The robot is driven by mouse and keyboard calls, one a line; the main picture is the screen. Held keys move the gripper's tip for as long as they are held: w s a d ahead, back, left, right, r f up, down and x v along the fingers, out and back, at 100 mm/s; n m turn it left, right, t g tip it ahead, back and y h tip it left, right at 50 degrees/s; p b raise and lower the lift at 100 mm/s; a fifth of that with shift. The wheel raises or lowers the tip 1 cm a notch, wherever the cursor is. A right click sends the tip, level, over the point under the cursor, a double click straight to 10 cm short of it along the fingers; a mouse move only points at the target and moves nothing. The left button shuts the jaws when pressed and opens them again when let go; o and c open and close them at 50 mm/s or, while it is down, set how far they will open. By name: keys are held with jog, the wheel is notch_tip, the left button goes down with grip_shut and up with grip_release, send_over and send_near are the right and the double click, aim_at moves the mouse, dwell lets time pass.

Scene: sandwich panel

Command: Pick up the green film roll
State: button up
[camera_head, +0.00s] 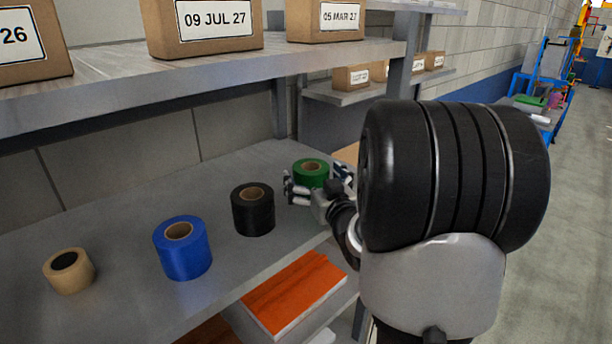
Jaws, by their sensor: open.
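The green film roll (311,172) stands upright on the grey shelf (130,243), at the right end of a row of rolls. My gripper (314,181) is open, with one finger at the roll's left side and the other at its right side. The fingers are around the roll; I cannot tell whether they touch it. The roll's lower part is partly hidden by my gripper. My arm reaches in from the right and hides part of the shelf's right end.
A black roll (252,211), a blue roll (182,250) and a tan roll (69,271) stand to the left. Boxes with date labels (205,28) sit on the upper shelf (190,72). Orange sheets (293,290) lie on a lower level. A shelf post (401,65) rises behind.

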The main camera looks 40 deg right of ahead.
jog(key=shift+s, duration=0.15)
jog(key=shift+c, duration=0.4)
jog(key=c, duration=1.2)
